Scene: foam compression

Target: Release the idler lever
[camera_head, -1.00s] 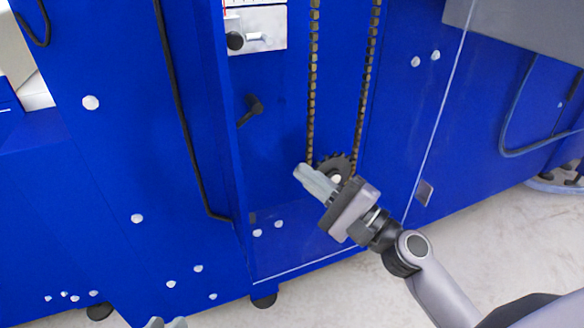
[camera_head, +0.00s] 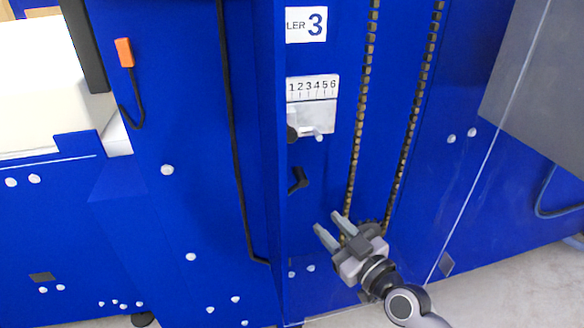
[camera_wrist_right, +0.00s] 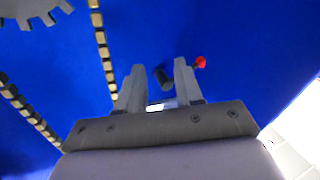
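A small black lever (camera_head: 298,180), likely the idler lever, sticks out from the blue panel left of the chain. My right gripper (camera_head: 328,221) is open and empty, below and to the right of this lever, in front of the sprocket (camera_head: 366,227). Its fingers point up and left. In the right wrist view, a dark stub (camera_wrist_right: 164,78) shows in the gap between the open fingers (camera_wrist_right: 158,66), with a red knob (camera_wrist_right: 200,62) right of it. I cannot tell whether the stub is the same lever. My left gripper is out of view.
Two chain runs (camera_head: 360,110) rise from the sprocket. A scale plate (camera_head: 313,88) numbered 1 to 6 sits above the lever, with a black knob (camera_head: 292,134) and a grey pin (camera_head: 318,136) below it. A grey box (camera_head: 530,95) stands out at right.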

